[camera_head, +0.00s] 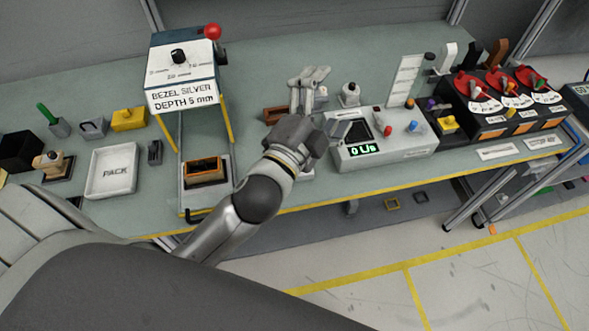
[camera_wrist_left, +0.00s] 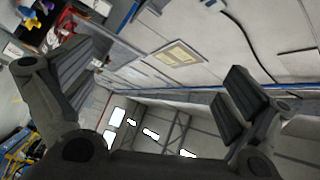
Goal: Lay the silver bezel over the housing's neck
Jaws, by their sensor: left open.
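My left gripper (camera_head: 308,78) is raised over the back middle of the bench, with its fingers pointing away; nothing shows between them. In the left wrist view its two dark fingers (camera_wrist_left: 150,95) stand wide apart with only the room behind them. An orange-rimmed dark part (camera_head: 205,171) sits on a plate below the press; I cannot tell whether it is the housing. A small grey part (camera_head: 94,127) stands at the left. No silver bezel can be told for certain. My left arm hides part of the bench middle. My right gripper is not in view.
The press (camera_head: 183,65) carries a sign reading bezel silver, depth 5 mm. A white PACK tray (camera_head: 112,171) lies left of it. A grey tester box (camera_head: 385,148) with a lit display stands right of my arm.

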